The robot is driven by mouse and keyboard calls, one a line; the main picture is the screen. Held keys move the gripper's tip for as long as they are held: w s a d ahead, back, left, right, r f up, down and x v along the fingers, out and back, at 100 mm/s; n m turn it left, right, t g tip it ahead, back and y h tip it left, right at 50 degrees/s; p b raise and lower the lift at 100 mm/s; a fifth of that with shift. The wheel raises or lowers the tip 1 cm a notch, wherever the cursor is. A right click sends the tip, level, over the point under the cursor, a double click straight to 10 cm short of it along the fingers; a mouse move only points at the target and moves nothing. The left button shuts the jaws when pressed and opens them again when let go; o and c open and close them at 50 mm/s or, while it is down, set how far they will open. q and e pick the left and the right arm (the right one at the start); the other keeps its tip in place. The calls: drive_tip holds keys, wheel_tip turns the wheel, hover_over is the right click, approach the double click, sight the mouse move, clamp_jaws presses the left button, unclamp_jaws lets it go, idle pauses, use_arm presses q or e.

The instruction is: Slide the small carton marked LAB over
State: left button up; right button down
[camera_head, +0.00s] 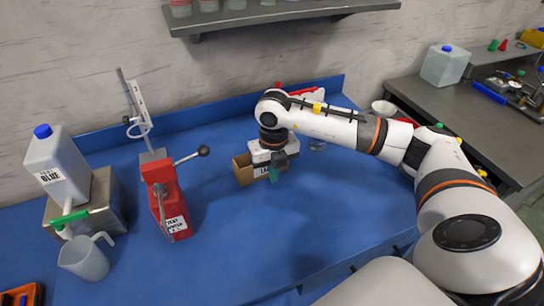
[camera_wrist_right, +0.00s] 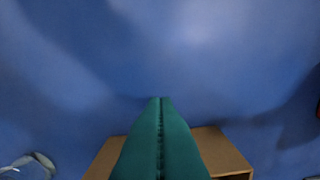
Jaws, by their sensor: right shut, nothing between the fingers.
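The small brown carton (camera_head: 243,172) stands on the blue bench mat, left of the middle of the bench. The letters "LA" show on its white label; the rest is hidden behind my right gripper. My right gripper (camera_head: 274,175) points down at the carton's labelled side with its teal fingers shut and empty. I cannot tell whether they touch the carton. In the right wrist view, the closed fingers (camera_wrist_right: 160,105) reach past the edge of the carton (camera_wrist_right: 228,158), over blue mat. My left gripper is not in view.
A red test stand (camera_head: 166,195) with a lever stands left of the carton. Bare blue mat (camera_head: 235,240) lies in front of the carton.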

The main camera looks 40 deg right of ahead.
drive_tip(key=f, duration=0.3)
drive_tip(key=shift+w+f+p, duration=0.2)
drive_tip(key=shift+w+p, duration=0.1)
drive_tip(key=shift+w, duration=0.1)
drive_tip(key=shift+w+d+r, duration=0.2)
drive_tip(key=shift+w, duration=0.45)
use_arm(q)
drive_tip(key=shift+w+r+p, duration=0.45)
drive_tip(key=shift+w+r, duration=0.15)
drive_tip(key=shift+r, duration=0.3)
use_arm(e)
drive_tip(key=shift+w+d+f, duration=0.1)
drive_tip(key=shift+w+d, duration=0.05)
drive_tip(key=shift+w, duration=0.4)
drive_tip(key=shift+w+d+f, duration=0.1)
drive_tip(key=shift+w+d, duration=0.05)
drive_tip(key=shift+w, duration=0.35)
